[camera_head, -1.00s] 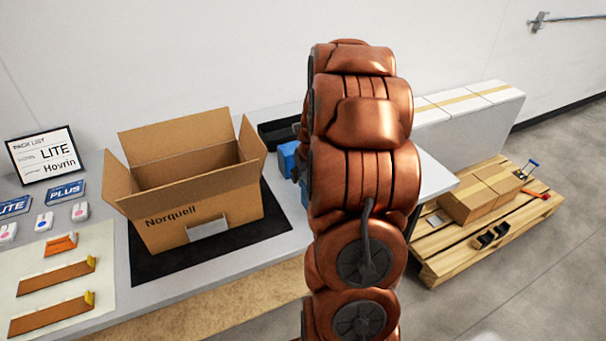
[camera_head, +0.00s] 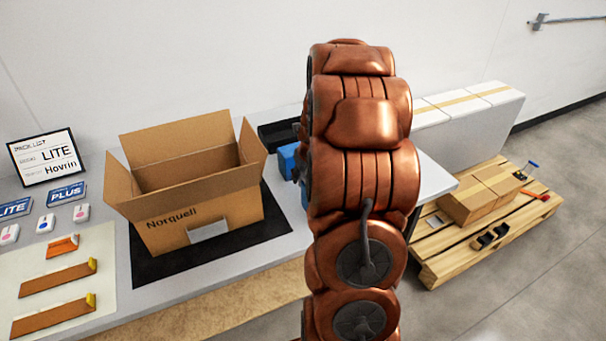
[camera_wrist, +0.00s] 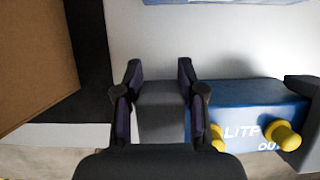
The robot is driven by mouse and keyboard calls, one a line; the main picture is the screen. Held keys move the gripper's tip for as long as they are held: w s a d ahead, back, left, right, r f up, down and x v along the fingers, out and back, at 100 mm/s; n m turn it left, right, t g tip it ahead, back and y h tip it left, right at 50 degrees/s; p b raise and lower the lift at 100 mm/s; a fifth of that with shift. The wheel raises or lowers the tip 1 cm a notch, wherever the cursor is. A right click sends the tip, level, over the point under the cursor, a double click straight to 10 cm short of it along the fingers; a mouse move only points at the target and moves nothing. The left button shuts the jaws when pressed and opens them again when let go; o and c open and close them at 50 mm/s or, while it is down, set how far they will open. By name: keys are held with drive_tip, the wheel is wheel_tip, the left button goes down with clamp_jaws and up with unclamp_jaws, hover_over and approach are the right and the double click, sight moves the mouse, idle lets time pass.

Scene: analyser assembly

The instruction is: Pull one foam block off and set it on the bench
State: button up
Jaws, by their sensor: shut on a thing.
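My gripper (camera_wrist: 160,92) shows in the wrist view, with its fingers shut on a dark grey foam block (camera_wrist: 160,120). To the right of the held block lies a blue analyser (camera_wrist: 250,105) with white lettering and two yellow knobs. My right finger covers the side of the block facing the analyser, so I cannot tell if they touch. A second dark foam block (camera_wrist: 304,90) is at the analyser's right end, cut by the picture edge. In the head view my arm hides the gripper and the held block; a blue part (camera_head: 288,160) shows beside the arm.
The open Norquell carton (camera_head: 195,220) stands on a black mat (camera_head: 160,262) on the bench (camera_head: 222,283), left of my arm. The pale bench (camera_wrist: 225,45) is clear beyond the gripper. A pallet (camera_head: 440,268) with a carton stands on the floor at right.

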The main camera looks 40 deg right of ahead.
wheel_tip(320, 180, up, 7)
drive_tip(key=p, duration=0.5)
idle(0.8)
